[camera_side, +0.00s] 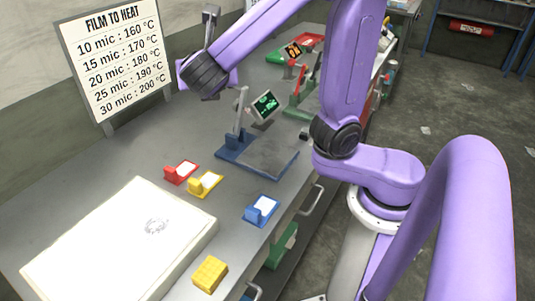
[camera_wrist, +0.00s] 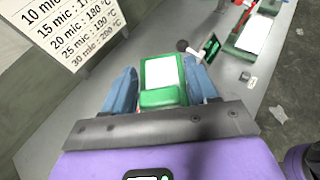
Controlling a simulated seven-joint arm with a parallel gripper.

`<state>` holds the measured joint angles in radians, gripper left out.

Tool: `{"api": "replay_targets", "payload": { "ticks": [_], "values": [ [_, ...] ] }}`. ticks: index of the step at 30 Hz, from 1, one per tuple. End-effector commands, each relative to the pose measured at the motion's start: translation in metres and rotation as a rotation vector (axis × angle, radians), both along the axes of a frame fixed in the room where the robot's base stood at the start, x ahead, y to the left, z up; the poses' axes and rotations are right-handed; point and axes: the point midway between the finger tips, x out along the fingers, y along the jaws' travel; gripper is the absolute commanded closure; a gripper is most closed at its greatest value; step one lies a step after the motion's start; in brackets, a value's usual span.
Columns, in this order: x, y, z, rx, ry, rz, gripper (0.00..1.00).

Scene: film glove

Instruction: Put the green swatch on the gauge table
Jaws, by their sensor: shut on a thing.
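The green swatch (camera_wrist: 161,97), a green holder with a white film piece, sits between the two blue fingers of my gripper (camera_wrist: 165,77) in the wrist view. My gripper is shut on it. In the side view the fingers and the swatch cannot be made out; my wrist end is at the upper left, above the bench. The gauge table, a grey plate (camera_side: 272,158) on a blue base, stands mid-bench in the side view, with a tilted green-lit display (camera_side: 265,105) behind it. Its plate looks empty. The display also shows at the right of the wrist view (camera_wrist: 209,46).
Red (camera_side: 181,172), yellow (camera_side: 206,184) and blue (camera_side: 262,210) swatches lie left of and in front of the gauge. A large white slab (camera_side: 110,245) and a yellow block (camera_side: 210,273) are nearer. A temperature sign (camera_side: 112,55) stands behind. A red-and-green machine (camera_side: 303,92) stands farther along.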

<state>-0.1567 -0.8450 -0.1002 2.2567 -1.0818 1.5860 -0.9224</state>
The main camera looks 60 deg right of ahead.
Motion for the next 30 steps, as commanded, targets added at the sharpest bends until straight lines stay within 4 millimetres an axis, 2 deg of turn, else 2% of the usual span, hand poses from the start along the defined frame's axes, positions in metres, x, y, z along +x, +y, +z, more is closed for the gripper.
{"api": "replay_targets", "payload": {
  "ticks": [1, 6, 15, 17, 30],
  "values": [
    [-0.002, -0.022, 0.000, -0.001, 0.001, -0.101, 0.76],
    [-0.018, -0.075, 0.001, 0.000, 0.000, -0.378, 0.76],
    [-0.046, -0.126, 0.005, 0.000, -0.002, -0.693, 0.76],
    [-0.049, -0.129, 0.000, -0.003, 0.003, -0.718, 0.76],
    [-0.048, -0.128, -0.085, -0.008, 0.005, -0.706, 0.76]
  ]
}}
